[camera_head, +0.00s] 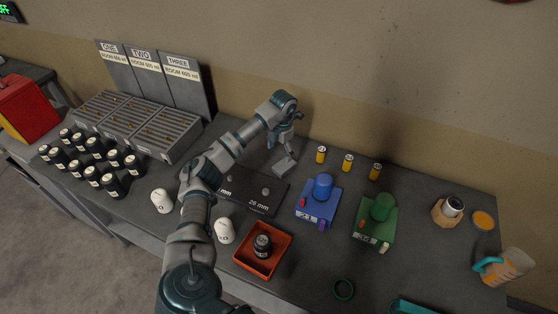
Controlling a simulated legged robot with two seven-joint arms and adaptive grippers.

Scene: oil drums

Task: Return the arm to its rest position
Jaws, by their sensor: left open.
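My left arm (194,215) reaches up from the bottom of the head view across the bench. Its left gripper (286,143) is at the back of the bench, open, with nothing seen between its fingers. A small grey block (284,164) is just below the fingertips in the picture; I cannot tell whether they touch. My right gripper is not in view.
The arm passes between two white canisters (162,201) and (224,231). A dark plate (262,191), orange tray (278,235) with a black canister, blue device (317,209) and green device (373,225) lie right. Racks (160,132) and several black canisters (110,185) are left.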

